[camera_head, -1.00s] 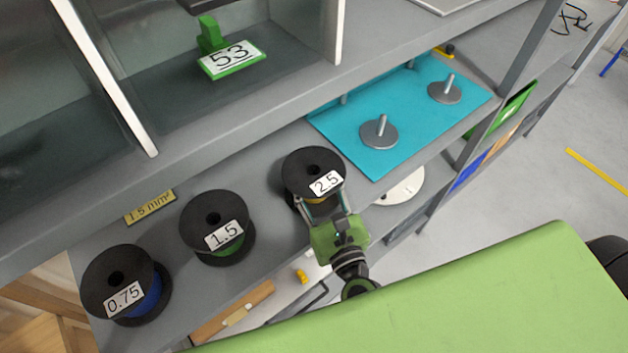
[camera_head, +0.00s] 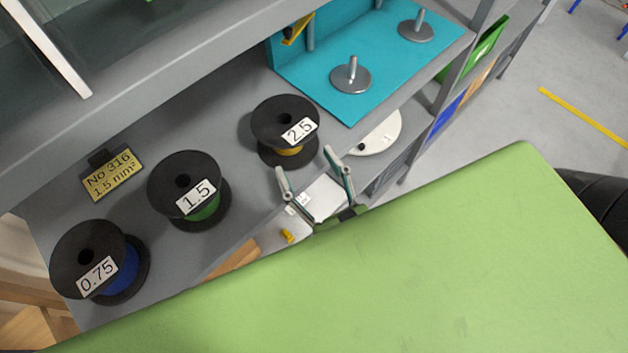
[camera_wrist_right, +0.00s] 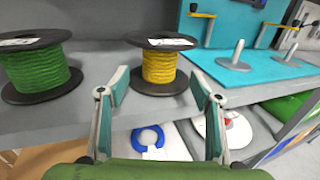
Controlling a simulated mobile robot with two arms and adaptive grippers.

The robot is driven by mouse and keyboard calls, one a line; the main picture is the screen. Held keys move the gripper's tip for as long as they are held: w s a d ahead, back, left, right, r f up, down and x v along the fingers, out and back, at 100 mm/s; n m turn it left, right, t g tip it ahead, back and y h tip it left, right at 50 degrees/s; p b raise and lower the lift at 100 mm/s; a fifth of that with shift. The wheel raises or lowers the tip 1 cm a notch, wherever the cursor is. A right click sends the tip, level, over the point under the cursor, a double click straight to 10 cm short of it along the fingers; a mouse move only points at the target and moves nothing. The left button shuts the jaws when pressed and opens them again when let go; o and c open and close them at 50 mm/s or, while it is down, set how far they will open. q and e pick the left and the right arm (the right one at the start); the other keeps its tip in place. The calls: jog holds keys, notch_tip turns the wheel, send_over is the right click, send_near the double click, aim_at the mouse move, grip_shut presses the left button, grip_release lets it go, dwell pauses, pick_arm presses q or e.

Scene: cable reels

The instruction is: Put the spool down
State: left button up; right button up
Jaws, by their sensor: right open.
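The spool labelled 2.5 (camera_head: 285,130), black with yellow cable, stands upright on the grey shelf, left of the turquoise board. In the right wrist view the same yellow spool (camera_wrist_right: 158,66) stands just beyond the fingertips. My right gripper (camera_head: 310,176) is open and empty, in front of the shelf edge and apart from the spool. Its two fingers also show in the right wrist view (camera_wrist_right: 158,90). The spool labelled 1.5 (camera_head: 189,190), with green cable, and the spool labelled 0.75 (camera_head: 100,262), with blue cable, stand to the left. My left gripper is not in view.
The turquoise board (camera_head: 390,75) carries upright metal pegs on round bases. A sign reading No 316, 1.5 mm² (camera_head: 113,178) stands behind the spools. A white disc (camera_head: 380,133) is on a lower level.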

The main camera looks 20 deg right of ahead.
jog(key=shift+s, duration=1.25)
